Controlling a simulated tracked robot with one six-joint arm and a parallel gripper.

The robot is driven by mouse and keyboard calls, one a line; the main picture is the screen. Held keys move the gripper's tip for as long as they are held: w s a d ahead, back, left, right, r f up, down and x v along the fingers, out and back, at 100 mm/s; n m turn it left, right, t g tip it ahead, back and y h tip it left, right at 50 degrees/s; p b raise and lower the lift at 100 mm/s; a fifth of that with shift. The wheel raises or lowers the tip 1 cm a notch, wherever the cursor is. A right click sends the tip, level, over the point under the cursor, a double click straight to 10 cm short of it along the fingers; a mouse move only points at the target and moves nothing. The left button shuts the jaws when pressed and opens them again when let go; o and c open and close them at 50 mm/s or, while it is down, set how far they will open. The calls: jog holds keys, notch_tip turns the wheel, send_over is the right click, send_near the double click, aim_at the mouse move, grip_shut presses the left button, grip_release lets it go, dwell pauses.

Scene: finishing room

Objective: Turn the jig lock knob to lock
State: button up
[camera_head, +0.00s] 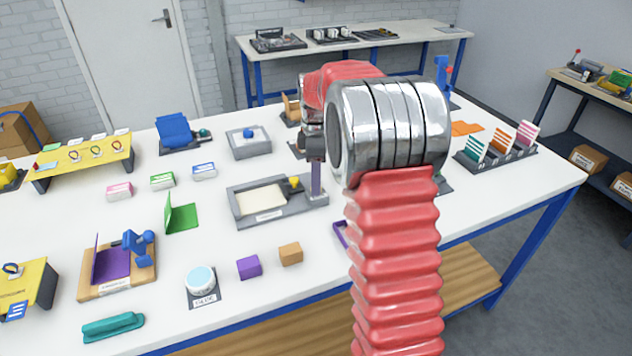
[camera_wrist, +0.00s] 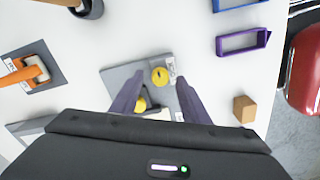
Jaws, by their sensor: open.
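The jig (camera_head: 240,217) is a grey frame with a cream panel, near the middle of the white table. Its right end (camera_wrist: 151,67) is under my gripper in the wrist view. A round yellow knob with a dark mark (camera_wrist: 159,77) stands there beside a small white label, too small to read. A second yellow part (camera_wrist: 140,104) is partly hidden by my gripper body. A yellow part (camera_head: 294,182) also shows in the head view. My gripper (camera_wrist: 160,75) is open, pointing down, its purple fingertips either side of the round knob with gaps visible. Its finger (camera_head: 316,180) shows in the head view.
A purple frame (camera_wrist: 243,41) and a wooden cube (camera_wrist: 244,108) lie near the jig. A purple cube (camera_head: 249,267) stands near the front edge. A grey tray with a blue knob (camera_head: 248,133) is behind. My arm hides part of the table's right side.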

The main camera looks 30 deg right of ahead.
jog(key=shift+f, duration=0.6)
jog(key=shift+c, duration=0.5)
jog(key=c, duration=1)
jog(key=shift+o, duration=0.2)
